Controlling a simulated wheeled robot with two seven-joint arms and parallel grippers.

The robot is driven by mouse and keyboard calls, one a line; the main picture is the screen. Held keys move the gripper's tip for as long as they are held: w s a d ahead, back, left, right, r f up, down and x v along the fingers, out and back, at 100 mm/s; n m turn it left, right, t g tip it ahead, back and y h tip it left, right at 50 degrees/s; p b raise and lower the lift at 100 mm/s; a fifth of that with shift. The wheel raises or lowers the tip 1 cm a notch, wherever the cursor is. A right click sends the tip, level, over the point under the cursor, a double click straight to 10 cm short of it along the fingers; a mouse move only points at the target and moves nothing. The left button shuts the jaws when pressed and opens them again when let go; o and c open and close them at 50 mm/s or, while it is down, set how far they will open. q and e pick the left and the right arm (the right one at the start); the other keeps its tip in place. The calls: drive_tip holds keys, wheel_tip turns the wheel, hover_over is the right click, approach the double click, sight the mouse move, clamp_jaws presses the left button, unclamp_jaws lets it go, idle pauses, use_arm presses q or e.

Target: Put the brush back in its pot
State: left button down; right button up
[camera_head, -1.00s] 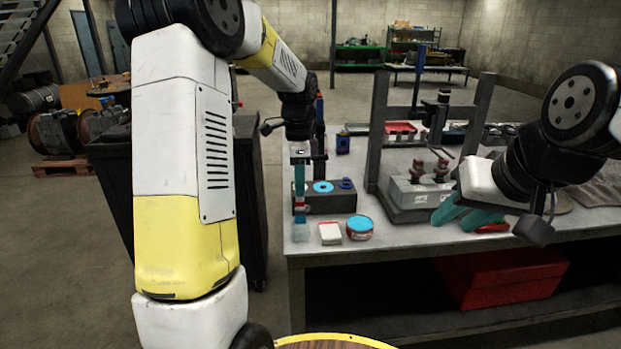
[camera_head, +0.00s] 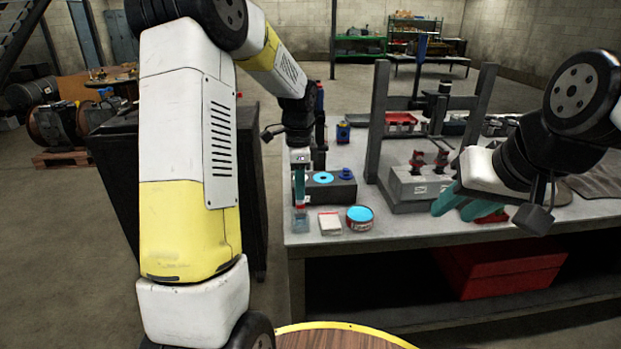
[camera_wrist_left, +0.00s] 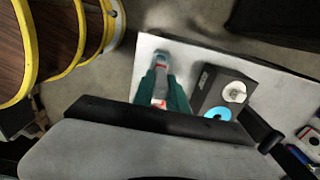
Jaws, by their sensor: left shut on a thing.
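My left gripper (camera_head: 300,200) points straight down at the near left corner of the bench. It is shut on the brush (camera_head: 300,208), of which a red and white part shows below the teal fingers. A pale, see-through pot (camera_head: 301,225) stands on the bench directly under it. The brush's lower end overlaps the pot; I cannot tell how deep it sits inside. In the left wrist view the teal fingers (camera_wrist_left: 163,88) close on the brush, with its red band between them. My right gripper (camera_head: 453,211) has its teal fingers apart and empty, over the bench at the right.
A white block (camera_head: 330,223) and a blue-topped tin (camera_head: 359,217) stand just right of the pot. A grey press frame (camera_head: 378,125) and a grey box (camera_head: 415,187) stand further right. The bench's front edge is close.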

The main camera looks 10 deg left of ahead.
use_arm(q)
drive_tip(key=shift+f, duration=0.7)
drive_tip(key=c, duration=1.3)
unclamp_jaws()
drive_tip(key=shift+o, duration=0.2)
drive_tip(key=shift+r, duration=3.9)
